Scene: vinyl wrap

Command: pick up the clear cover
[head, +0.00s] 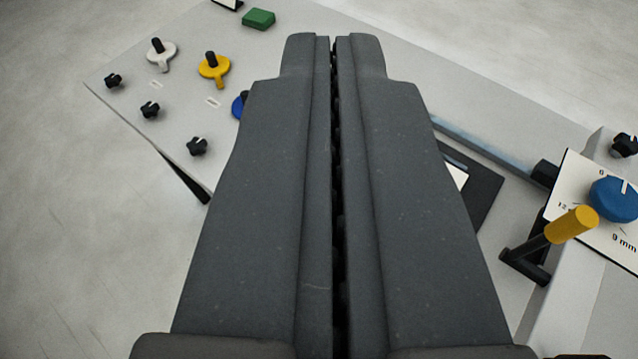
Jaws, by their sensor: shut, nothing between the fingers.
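My gripper (333,42) fills the middle of the head view, above a pale grey table. Its two dark grey fingers are shut with only a thin dark seam between them, and nothing is held. I cannot make out a clear cover with certainty. A narrow bluish-grey strip (490,146) runs to the right of the fingers. The frame does not show whether it is part of a cover or a rail. The fingers hide the middle of the table.
A green block (258,19) lies behind. At right are a blue dial (614,199) and a yellow-handled crank (572,225).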

